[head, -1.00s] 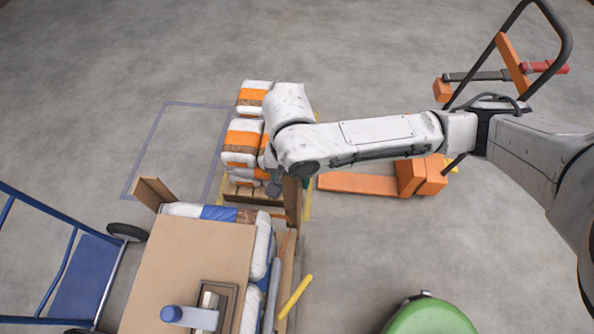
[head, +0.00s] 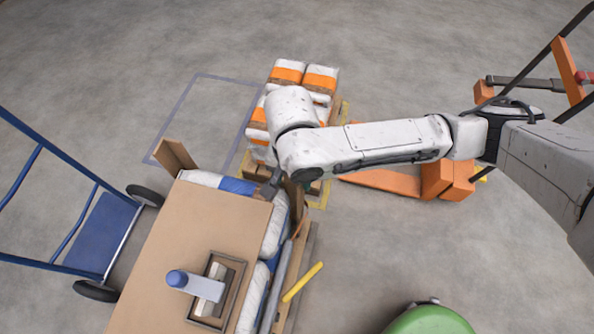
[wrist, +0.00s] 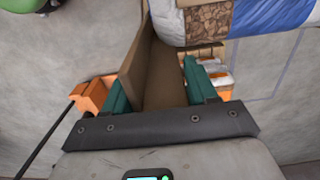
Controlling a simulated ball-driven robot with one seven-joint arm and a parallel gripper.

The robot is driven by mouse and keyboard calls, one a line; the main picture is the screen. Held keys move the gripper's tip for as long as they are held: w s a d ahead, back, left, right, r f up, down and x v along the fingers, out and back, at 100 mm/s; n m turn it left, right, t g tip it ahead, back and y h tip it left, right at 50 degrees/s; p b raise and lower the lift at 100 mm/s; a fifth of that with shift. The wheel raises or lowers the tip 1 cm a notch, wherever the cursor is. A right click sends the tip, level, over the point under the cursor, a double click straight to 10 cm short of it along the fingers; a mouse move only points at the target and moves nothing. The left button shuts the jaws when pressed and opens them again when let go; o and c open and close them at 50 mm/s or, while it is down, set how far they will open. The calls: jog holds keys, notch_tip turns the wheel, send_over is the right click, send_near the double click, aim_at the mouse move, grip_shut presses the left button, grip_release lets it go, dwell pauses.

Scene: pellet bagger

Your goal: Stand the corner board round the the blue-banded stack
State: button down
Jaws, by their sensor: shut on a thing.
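The blue-banded stack (head: 236,186) stands at lower centre in the head view, white bags with blue bands under a cardboard sheet (head: 215,222). One bag of it shows in the wrist view (wrist: 272,16). My gripper (wrist: 157,85) has its teal fingers shut on a brown, upright L-shaped corner board (wrist: 163,72). In the head view the held corner board (head: 294,191) is at the stack's far right corner, close beside it, partly hidden by my arm. I cannot tell if it touches the bags. Another corner board (head: 175,156) stands at the far left corner.
An orange-banded stack (head: 287,72) stands just behind, partly under my arm. An orange pallet truck (head: 388,182) is to the right, a blue hand truck (head: 96,235) to the left. A tool with a blue cap (head: 177,279) lies on the sheet. Floor is clear far left.

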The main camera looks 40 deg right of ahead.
jog(key=shift+f, duration=0.1)
jog(key=shift+c, duration=1.2)
grip_release()
notch_tip(320, 180, up, 11)
jog(key=p, duration=0.2)
jog(key=shift+f, duration=0.1)
